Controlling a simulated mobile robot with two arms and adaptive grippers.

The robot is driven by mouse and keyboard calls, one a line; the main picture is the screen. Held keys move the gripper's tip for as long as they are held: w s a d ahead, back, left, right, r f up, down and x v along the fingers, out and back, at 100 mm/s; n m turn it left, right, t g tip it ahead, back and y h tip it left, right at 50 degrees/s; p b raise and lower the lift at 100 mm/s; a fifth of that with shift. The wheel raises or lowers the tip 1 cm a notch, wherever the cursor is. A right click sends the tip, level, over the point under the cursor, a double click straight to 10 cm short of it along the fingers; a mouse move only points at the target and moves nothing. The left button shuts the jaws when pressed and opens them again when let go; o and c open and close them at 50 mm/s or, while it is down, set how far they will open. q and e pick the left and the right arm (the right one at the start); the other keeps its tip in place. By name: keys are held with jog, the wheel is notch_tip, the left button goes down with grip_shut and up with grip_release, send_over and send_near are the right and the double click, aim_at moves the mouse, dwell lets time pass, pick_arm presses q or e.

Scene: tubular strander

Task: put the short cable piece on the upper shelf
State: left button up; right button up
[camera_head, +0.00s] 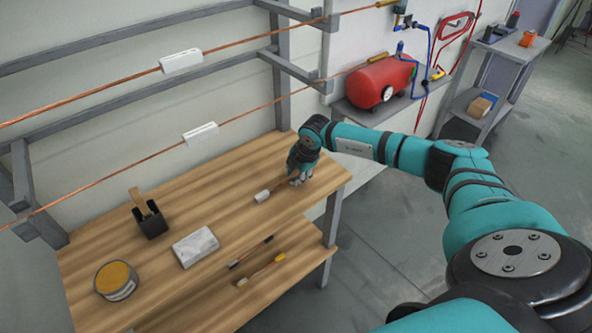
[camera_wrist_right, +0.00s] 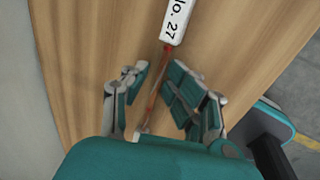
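A short copper cable piece (camera_head: 281,186) with a white tag (camera_head: 262,196) lies on the wooden table top near its right end. In the right wrist view the tag (camera_wrist_right: 177,20) reads "No. 27" and the thin cable (camera_wrist_right: 155,90) runs down between the fingers. My right gripper (camera_head: 297,179) is low over the table at the cable's right end. In the wrist view its fingers (camera_wrist_right: 160,88) stand apart on either side of the cable, with gaps visible. My left gripper is not in view.
On the table top (camera_head: 220,215) stand a black holder (camera_head: 150,221) with a wooden-handled tool, a grey-white block (camera_head: 195,246) and a round tin (camera_head: 116,281). Long tagged copper cables (camera_head: 100,171) rest on wall brackets (camera_head: 285,68) behind. A red tank (camera_head: 381,82) stands on a shelf to the right.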

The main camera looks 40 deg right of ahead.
jog(key=shift+r+p, duration=0.3)
jog(key=shift+r, duration=0.15)
jog(key=shift+s+d+r, duration=0.1)
jog(key=shift+r, duration=0.25)
jog(key=b+v, duration=0.3)
jog(key=v, duration=0.8)
jog(key=shift+r, duration=0.3)
